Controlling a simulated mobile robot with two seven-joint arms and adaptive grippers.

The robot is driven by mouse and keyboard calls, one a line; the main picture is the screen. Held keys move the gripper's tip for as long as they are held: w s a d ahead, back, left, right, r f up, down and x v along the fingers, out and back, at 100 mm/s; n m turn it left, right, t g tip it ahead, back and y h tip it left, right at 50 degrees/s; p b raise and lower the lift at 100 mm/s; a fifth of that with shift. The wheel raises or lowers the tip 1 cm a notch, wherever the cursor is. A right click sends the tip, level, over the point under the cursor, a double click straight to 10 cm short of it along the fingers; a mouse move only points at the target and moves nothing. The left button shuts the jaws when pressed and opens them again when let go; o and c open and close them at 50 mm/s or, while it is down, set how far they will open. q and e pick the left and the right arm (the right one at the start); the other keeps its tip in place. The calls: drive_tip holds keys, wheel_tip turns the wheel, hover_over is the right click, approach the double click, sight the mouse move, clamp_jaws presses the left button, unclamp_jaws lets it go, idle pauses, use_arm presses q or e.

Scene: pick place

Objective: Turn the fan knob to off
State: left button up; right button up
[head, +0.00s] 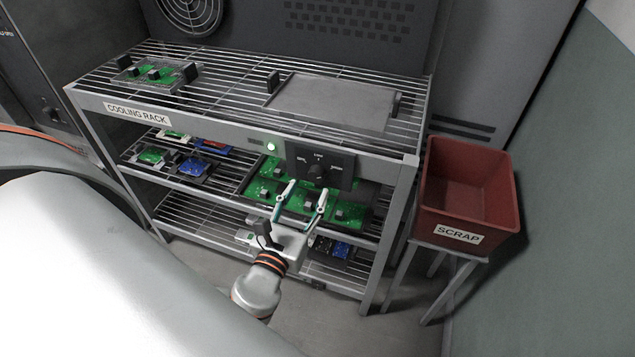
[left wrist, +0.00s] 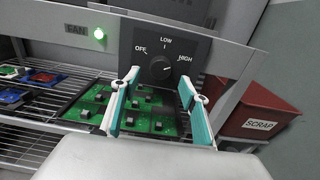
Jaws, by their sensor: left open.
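The fan knob (head: 317,172) is a round dark knob on a black control panel (head: 338,160) on the cooling rack's front rail. In the left wrist view the knob (left wrist: 160,68) has OFF at left, LOW on top and HIGH at right; its pointer seems to be turned toward HIGH. A green light (left wrist: 99,34) glows beside the FAN label. My left gripper (head: 305,197) is open and empty, its two fingers just below and in front of the knob, apparently not touching it. In the wrist view the fingertips (left wrist: 153,88) straddle the space under the knob. My right gripper is out of view.
The cooling rack (head: 250,130) has wire shelves holding green circuit boards (head: 265,185) and a grey tray (head: 330,102) on top. A red scrap bin (head: 468,185) stands on a stand to the right. The floor before the bin is clear.

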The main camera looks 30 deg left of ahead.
sight(314, 179)
use_arm(q)
drive_tip(key=shift+x, duration=2.35)
drive_tip(key=c, duration=1.1)
